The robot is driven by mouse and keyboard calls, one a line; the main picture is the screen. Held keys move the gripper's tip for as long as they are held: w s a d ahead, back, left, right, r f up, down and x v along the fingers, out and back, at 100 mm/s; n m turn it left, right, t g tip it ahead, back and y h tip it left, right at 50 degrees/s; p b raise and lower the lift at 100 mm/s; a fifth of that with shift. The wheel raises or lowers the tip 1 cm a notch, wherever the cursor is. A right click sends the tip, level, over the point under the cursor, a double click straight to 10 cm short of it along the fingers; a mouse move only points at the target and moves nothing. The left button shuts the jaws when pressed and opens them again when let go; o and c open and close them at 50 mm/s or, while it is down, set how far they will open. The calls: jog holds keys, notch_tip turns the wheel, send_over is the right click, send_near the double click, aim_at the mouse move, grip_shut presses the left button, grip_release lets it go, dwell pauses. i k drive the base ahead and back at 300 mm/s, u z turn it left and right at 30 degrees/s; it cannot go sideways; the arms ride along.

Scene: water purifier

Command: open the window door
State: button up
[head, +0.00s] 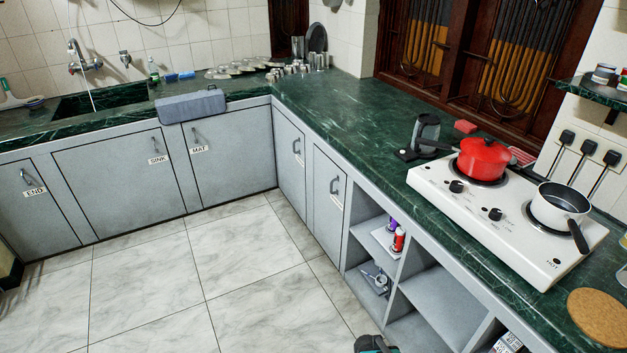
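Grey cabinet doors line the L-shaped counter, all shut. Doors on the left run read END (34,191), SINK (118,177) and MAT (225,157). Two doors on the right run, under the window side, stand left (289,152) and right (325,212). Each has a handle and a small label at too steep an angle to read, so I cannot tell which is the window door. The dark wooden window (470,65) with bars is above that counter. Only a dark and teal piece of my own body shows at the bottom edge; my gripper's fingers are not in view.
Tiled floor (240,250) in front of the doors is clear. Open shelves (440,300) right of the doors hold small items. A white stove (500,210) with a red pot (482,162) and a pan (560,205) sits on the green counter (345,110).

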aim_at(330, 180)
jog(key=u, duration=0.5)
jog(key=i, duration=0.55)
jog(key=u, duration=0.95)
jog(key=i, duration=0.75)
jog(key=u, duration=0.45)
